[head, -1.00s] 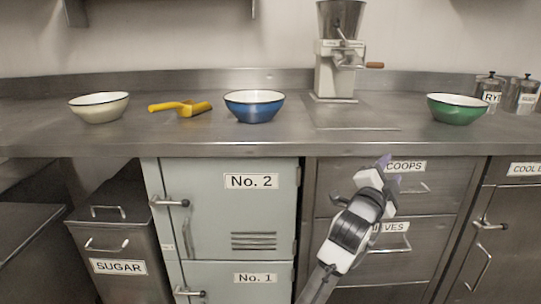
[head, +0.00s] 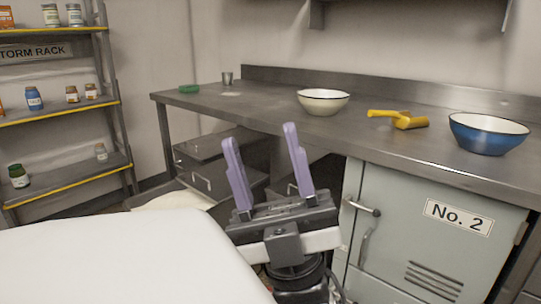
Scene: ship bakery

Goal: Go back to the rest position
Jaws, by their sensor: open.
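My gripper (head: 262,160) shows in the lower middle of the head view, in front of the steel counter (head: 290,122). Its two purple fingers point up and stand well apart, with nothing between them. It touches neither the counter nor the bowls. Part of my arm shows below it.
On the counter stand a cream bowl (head: 323,103), a yellow scoop (head: 398,119), a blue bowl (head: 487,134), a small metal cup (head: 227,79) and a green item (head: 189,89). Cabinet No. 2 (head: 440,230) is below. A storm rack (head: 60,110) with jars stands left. A white surface fills the lower left.

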